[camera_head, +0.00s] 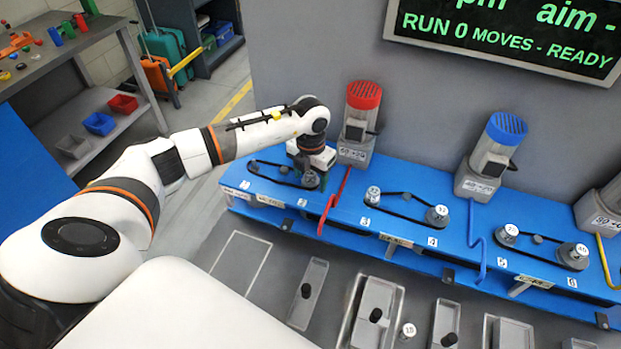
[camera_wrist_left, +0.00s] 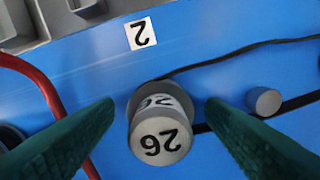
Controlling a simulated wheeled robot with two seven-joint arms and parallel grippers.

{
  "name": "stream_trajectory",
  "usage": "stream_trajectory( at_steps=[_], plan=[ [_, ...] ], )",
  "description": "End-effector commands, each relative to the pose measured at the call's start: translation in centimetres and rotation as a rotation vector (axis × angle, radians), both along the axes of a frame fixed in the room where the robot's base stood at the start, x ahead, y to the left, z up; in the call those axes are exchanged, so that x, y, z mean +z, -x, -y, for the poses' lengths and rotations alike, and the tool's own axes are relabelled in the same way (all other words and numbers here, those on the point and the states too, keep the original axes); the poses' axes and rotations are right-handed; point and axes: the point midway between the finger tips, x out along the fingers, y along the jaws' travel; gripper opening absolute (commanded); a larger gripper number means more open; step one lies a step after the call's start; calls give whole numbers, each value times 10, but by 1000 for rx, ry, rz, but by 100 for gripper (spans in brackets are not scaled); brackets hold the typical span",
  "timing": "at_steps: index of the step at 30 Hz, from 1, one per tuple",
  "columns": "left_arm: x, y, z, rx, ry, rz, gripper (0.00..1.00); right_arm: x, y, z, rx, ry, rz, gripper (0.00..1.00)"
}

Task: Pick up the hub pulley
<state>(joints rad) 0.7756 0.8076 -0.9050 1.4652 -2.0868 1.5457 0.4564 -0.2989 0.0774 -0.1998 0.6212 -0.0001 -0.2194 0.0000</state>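The hub pulley (camera_wrist_left: 160,132) is a grey cylinder marked 26, mounted on the blue conveyor bench by the label 2. A black belt runs around its base. In the head view the pulley (camera_head: 311,180) is partly hidden under my left gripper (camera_head: 308,170). In the left wrist view my left gripper (camera_wrist_left: 160,112) is open, with one green finger on each side of the pulley and visible gaps to it. My right gripper is not in view.
A small grey idler (camera_wrist_left: 264,101) stands beside the belt. A red cable (camera_head: 335,203) and the red-capped motor (camera_head: 361,120) are close to the gripper. Other pulleys (camera_head: 437,215) and a blue-capped motor (camera_head: 492,155) stand to the right. Grey trays (camera_head: 308,290) lie in front.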

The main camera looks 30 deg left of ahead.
Motion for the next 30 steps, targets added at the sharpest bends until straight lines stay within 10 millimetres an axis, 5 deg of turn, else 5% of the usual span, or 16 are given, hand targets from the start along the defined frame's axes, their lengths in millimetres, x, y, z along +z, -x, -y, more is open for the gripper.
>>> stream_trajectory(
  at_steps=[8,17,30],
  plan=[
    [1,0,0,0,0,0,18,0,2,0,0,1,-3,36],
    [6,-1,-1,0,-1,3,17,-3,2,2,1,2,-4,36],
    [83,-1,0,0,-1,6,17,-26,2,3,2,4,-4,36]
  ],
)
